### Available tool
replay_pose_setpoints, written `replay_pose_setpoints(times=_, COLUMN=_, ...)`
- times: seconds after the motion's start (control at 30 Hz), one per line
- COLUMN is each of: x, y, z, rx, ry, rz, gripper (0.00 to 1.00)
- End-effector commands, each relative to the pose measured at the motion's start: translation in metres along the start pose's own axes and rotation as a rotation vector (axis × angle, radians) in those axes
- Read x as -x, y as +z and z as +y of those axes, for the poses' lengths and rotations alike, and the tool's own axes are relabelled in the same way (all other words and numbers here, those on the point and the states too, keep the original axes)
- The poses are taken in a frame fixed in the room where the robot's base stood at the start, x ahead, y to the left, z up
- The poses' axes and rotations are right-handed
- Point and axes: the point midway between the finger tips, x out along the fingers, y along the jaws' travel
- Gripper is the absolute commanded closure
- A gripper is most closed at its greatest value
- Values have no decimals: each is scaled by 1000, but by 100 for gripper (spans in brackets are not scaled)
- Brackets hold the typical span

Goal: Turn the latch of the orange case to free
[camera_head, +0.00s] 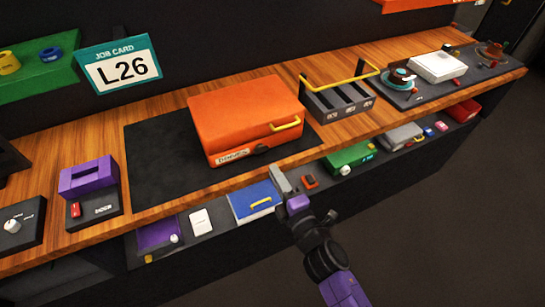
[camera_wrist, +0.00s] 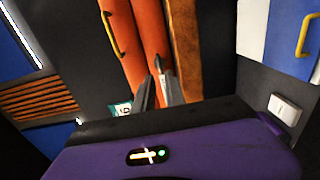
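The orange case (camera_head: 245,110) lies closed on a black mat on the wooden bench. Its front has a yellow handle (camera_head: 286,124), a white label (camera_head: 232,156) and a small dark latch (camera_head: 261,149) beside the label. My gripper (camera_head: 278,178) is in front of and below the case front, apart from it. In the wrist view my gripper's fingers (camera_wrist: 158,82) point towards the orange front (camera_wrist: 150,30), with a narrow gap between them and nothing seen held. The yellow handle (camera_wrist: 110,35) is left of them. The latch's setting is too small to tell.
A blue case (camera_head: 252,202) and other small items sit on the lower shelf near my gripper. A grey divided caddy (camera_head: 337,100) with a yellow handle stands right of the orange case. A purple box (camera_head: 88,178) is at the left. The mat (camera_head: 160,165) is bare left of the case.

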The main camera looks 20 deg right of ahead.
Motion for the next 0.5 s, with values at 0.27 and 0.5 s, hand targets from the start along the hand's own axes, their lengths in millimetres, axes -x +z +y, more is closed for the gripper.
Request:
replay_pose_setpoints(times=0.27, x=-29, y=1, z=2, rx=7, ry=2, rz=-1, gripper=85)
replay_pose_setpoints(times=0.5, x=-63, y=0, z=0, rx=5, ry=2, rz=0, gripper=85)
